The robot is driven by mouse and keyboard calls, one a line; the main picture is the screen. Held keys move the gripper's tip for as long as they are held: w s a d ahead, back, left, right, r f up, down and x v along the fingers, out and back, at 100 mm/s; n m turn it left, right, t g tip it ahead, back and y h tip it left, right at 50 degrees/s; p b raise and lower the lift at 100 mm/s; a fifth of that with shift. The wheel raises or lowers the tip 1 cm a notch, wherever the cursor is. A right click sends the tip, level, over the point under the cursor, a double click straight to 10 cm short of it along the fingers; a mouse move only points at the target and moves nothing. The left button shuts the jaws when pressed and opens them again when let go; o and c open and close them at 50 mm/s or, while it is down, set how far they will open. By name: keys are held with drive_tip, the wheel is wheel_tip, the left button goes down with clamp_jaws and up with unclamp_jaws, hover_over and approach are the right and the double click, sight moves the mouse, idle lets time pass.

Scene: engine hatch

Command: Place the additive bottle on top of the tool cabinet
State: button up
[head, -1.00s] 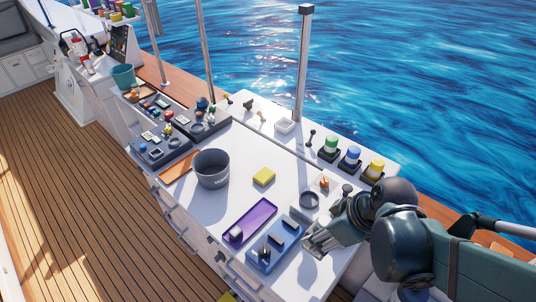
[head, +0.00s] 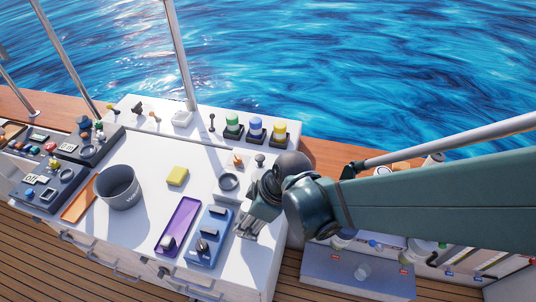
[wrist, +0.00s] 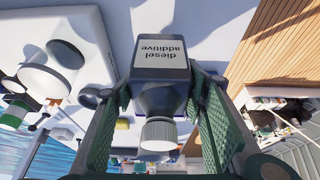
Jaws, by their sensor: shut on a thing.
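The additive bottle (wrist: 160,85) is dark, with a pale ribbed cap and a white label reading "diesel additive". In the wrist view it sits between the green finger pads of my gripper (wrist: 160,112), which is shut on it. In the head view my gripper (head: 248,226) is over the right side of a white unit with drawers (head: 235,278), beside a blue tray. I cannot make out the bottle there. A low box with a grey-blue top (head: 345,273) and red latches is at the lower right. I cannot tell for certain which one is the tool cabinet.
On the white unit are a dark bucket (head: 118,190), a yellow sponge (head: 177,176), a purple tray (head: 182,222) and the blue tray (head: 211,238). Green, blue and yellow-topped containers stand along the back.

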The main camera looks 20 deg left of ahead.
drive_tip(key=shift+f, duration=0.1)
idle(0.3)
drive_tip(key=shift+f+b, duration=0.35)
drive_tip(key=shift+f, duration=1.65)
drive_tip(key=shift+f, duration=0.2)
drive_tip(key=o, duration=1)
drive_tip(key=shift+r, duration=0.25)
drive_tip(key=shift+p+v, duration=0.95)
drive_tip(key=shift+v, duration=5)
drive_tip(key=shift+d, duration=0.1)
